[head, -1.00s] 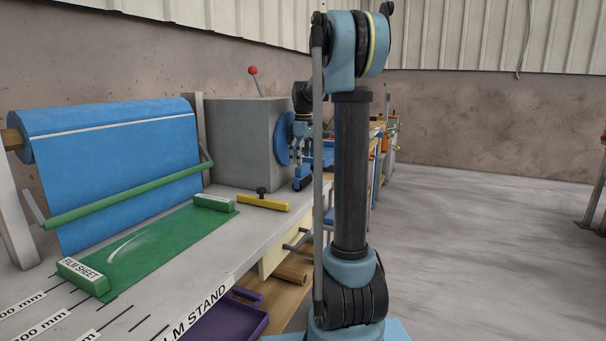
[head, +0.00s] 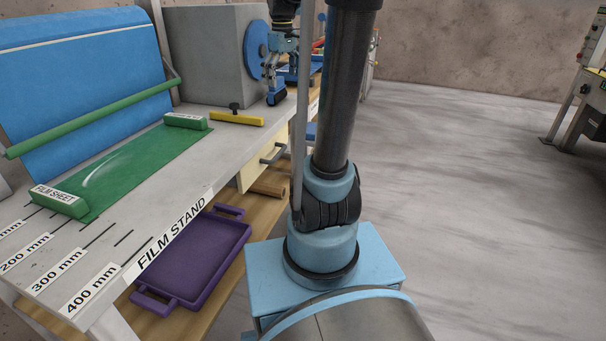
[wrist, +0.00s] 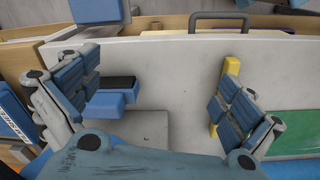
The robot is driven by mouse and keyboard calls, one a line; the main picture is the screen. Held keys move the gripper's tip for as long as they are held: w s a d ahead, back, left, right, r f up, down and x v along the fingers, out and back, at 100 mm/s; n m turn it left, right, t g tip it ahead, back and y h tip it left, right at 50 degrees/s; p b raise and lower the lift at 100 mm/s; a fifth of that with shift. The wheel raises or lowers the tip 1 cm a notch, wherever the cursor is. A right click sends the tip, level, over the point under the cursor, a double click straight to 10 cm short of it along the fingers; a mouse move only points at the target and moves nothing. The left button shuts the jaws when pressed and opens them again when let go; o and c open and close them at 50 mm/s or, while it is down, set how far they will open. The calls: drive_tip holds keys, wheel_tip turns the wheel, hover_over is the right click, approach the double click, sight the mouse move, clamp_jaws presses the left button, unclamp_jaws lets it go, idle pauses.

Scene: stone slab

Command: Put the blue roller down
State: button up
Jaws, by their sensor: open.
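In the wrist view a blue block with a dark top, which looks like the blue roller (wrist: 112,100), is on or just above the grey bench top, between my fingers and close beside the left one. I cannot tell if that finger touches it. My gripper (wrist: 157,92) is open, its blue-padded fingers spread wide. In the head view my gripper (head: 284,82) points down over the bench beside the blue disc of the grey box; the roller cannot be clearly told from the fingers there.
A yellow-bar tool (head: 237,118) lies near the right finger. A purple tray (head: 195,262) is on the wooden shelf below. A drawer handle (wrist: 222,16) juts from the bench front.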

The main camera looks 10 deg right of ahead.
drive_tip(key=s+f+m, duration=0.4)
drive_tip(key=s+f, duration=0.6)
drive_tip(key=s, duration=0.4)
drive_tip(key=s+f+m+t, duration=0.1)
drive_tip(key=s+f+m, duration=0.2)
drive_tip(key=s+f, duration=0.7)
drive_tip(key=s, duration=0.3)
drive_tip(key=shift+s+f+m+t, duration=0.3)
drive_tip(key=shift+s+f+m, duration=0.05)
drive_tip(key=shift+m, duration=0.05)
drive_tip(key=shift+w+f, duration=0.2)
drive_tip(key=shift+w, duration=0.25)
